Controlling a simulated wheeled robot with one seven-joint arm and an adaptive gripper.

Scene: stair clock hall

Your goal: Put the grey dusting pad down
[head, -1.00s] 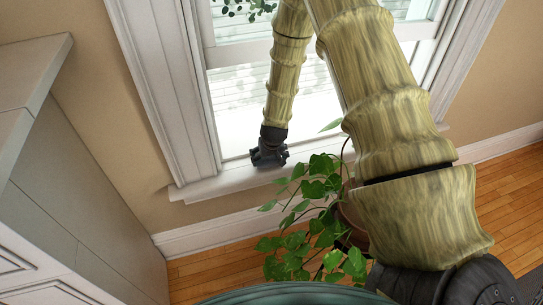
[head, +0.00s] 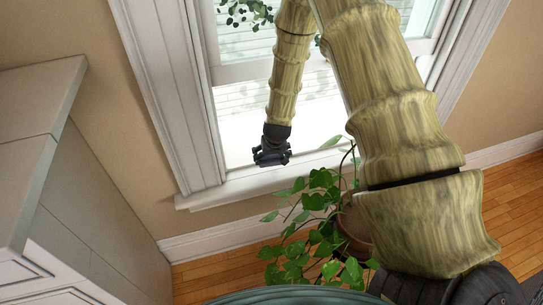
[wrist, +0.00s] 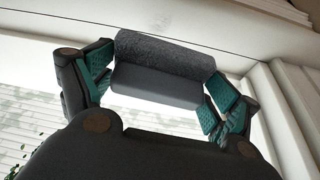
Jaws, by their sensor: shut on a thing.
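The grey dusting pad (wrist: 160,72) is a dark grey block with a fuzzy, rounded upper part. In the wrist view it sits between the teal-padded fingers of my gripper (wrist: 158,82), which is shut on it. In the head view my gripper (head: 272,157) is at the window, above or near the sill, and the pad cannot be made out there. I cannot tell whether the pad touches any surface.
A white window sill (head: 245,187) runs below the bright window. A leafy potted plant (head: 322,215) stands at the right below the sill, near my arm. A pale cabinet (head: 75,215) is at the left. Wooden floor (head: 205,280) shows below.

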